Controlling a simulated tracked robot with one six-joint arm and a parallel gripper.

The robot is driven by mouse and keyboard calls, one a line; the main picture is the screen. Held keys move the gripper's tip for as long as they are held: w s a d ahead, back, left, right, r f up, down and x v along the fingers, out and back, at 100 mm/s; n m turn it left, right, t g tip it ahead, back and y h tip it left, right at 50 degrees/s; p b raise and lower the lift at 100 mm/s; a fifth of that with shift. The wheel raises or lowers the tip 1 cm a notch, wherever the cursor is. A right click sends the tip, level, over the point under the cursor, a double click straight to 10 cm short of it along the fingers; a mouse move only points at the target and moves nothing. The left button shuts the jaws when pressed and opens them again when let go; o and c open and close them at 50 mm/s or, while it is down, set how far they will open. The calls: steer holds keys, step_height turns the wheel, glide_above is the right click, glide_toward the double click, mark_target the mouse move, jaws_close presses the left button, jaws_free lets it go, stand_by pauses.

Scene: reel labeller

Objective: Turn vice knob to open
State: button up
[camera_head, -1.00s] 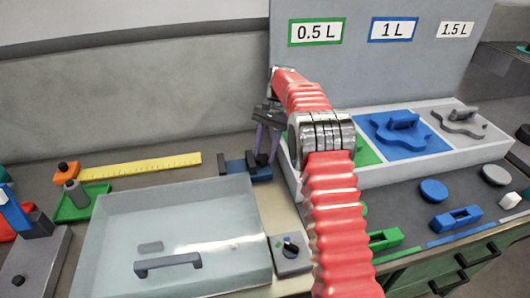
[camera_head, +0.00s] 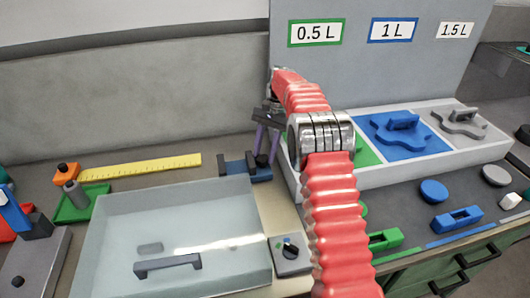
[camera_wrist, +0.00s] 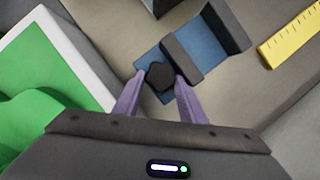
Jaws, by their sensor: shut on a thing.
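The small blue vice (camera_head: 236,167) with dark grey jaws stands on the bench behind the clear-lidded box. In the wrist view the vice (camera_wrist: 205,50) lies ahead of my fingers, with a gap between its two dark jaws. Its dark, faceted knob (camera_wrist: 160,77) sits at the near end of the blue base. My gripper (camera_head: 265,160) points down at the right end of the vice. In the wrist view its purple fingers (camera_wrist: 159,82) are on either side of the knob, shut on it.
The clear-lidded box (camera_head: 180,225) with a dark handle stands in front of the vice. A white-framed tray (camera_head: 420,165) with green, blue and grey sections is close on the right. A yellow ruler (camera_head: 140,167) lies to the left.

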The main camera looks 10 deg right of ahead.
steer(key=shift+s+a+f, duration=0.2)
steer(key=shift+s+a, duration=0.05)
steer(key=shift+a, duration=0.15)
steer(key=o, duration=0.7)
steer(key=shift+c, duration=0.2)
steer(key=o, duration=0.4)
steer(key=shift+d+r, duration=0.15)
steer(key=shift+w+d+r, duration=0.15)
steer(key=shift+w+r, duration=0.05)
steer(key=shift+w+d+r, duration=0.15)
steer(key=shift+r, duration=0.35)
steer(key=shift+v, duration=2.95)
